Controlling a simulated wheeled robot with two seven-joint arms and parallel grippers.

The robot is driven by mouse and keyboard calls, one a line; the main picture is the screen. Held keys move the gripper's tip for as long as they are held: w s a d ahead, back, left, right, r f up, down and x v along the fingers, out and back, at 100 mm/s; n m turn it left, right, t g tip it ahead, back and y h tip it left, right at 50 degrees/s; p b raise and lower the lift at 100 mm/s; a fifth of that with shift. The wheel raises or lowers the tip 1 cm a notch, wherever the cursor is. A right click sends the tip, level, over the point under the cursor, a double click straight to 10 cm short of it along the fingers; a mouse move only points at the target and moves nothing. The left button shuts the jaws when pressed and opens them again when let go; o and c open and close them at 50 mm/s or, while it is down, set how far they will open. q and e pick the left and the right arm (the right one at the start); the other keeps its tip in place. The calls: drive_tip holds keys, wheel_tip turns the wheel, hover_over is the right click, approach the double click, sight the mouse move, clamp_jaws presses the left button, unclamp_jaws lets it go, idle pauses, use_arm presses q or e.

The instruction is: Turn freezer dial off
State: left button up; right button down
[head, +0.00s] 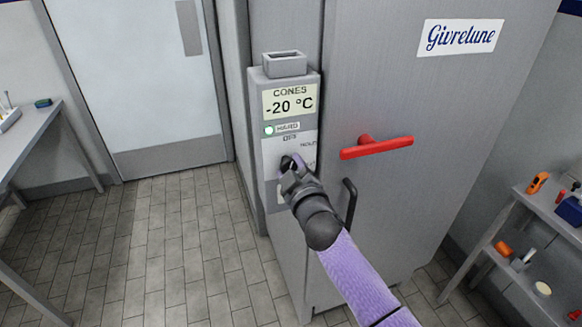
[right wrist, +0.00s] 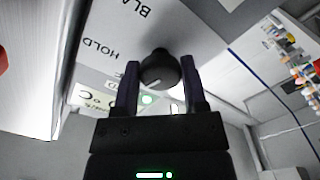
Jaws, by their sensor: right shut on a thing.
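The freezer's control panel (head: 271,155) is on the narrow grey column left of the door. Its display (head: 290,101) reads "CONES -20 °C", with a lit green lamp (head: 268,130) beside a small label that seems to read "HARD". "OFF" and "HOLD" labels sit above the dial. My right gripper (head: 291,162) is at the panel and mostly covers the dial in the head view. In the right wrist view the round black dial (right wrist: 160,68) sits between the two fingers of my right gripper (right wrist: 160,82), which is shut on it. A light mark shows on the dial. My left gripper is not in view.
The freezer door has a red handle (head: 376,147) right of my gripper and a dark bar handle (head: 349,200) below. A grey open box (head: 284,64) tops the column. A shelf cart (head: 515,245) stands right, a table (head: 25,135) left. The tiled floor between is clear.

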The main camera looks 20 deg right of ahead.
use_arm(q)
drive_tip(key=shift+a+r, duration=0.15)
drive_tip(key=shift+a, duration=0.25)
use_arm(e)
drive_tip(key=n, duration=0.3)
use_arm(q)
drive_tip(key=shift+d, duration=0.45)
use_arm(e)
drive_tip(key=shift+c, duration=1)
unclamp_jaws()
drive_tip(key=shift+o, duration=0.3)
use_arm(q)
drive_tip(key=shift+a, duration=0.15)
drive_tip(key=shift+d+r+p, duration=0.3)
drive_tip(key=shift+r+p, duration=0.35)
drive_tip(key=shift+p, duration=0.15)
use_arm(e)
drive_tip(key=s, duration=1)
drive_tip(key=shift+d, duration=0.2)
